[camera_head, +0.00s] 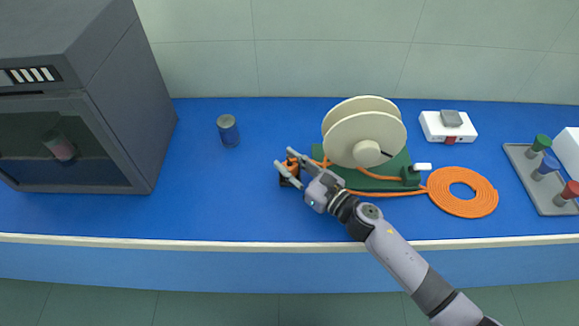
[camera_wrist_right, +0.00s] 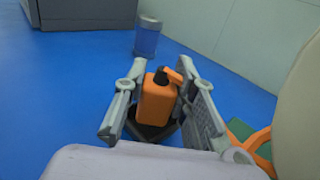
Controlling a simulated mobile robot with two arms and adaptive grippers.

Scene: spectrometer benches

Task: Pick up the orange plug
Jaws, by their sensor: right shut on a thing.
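The orange plug (camera_head: 292,164) is at the left end of the orange cable, beside the reel on the blue bench. In the right wrist view the plug (camera_wrist_right: 157,103) is a blocky orange body with a black top, upright between the two fingers. A dark base (camera_wrist_right: 150,132) shows beneath it; whether the plug touches this base I cannot tell. My right gripper (camera_head: 284,157) reaches in from the lower right and is shut on the plug, with one finger on each side, as the right wrist view (camera_wrist_right: 160,64) shows. My left gripper is not in view.
A cream reel (camera_head: 350,138) on a green base stands just right of my gripper. Coiled orange cable (camera_head: 486,198) lies further right. A white box (camera_head: 434,127) and grey tray (camera_head: 548,204) are right.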

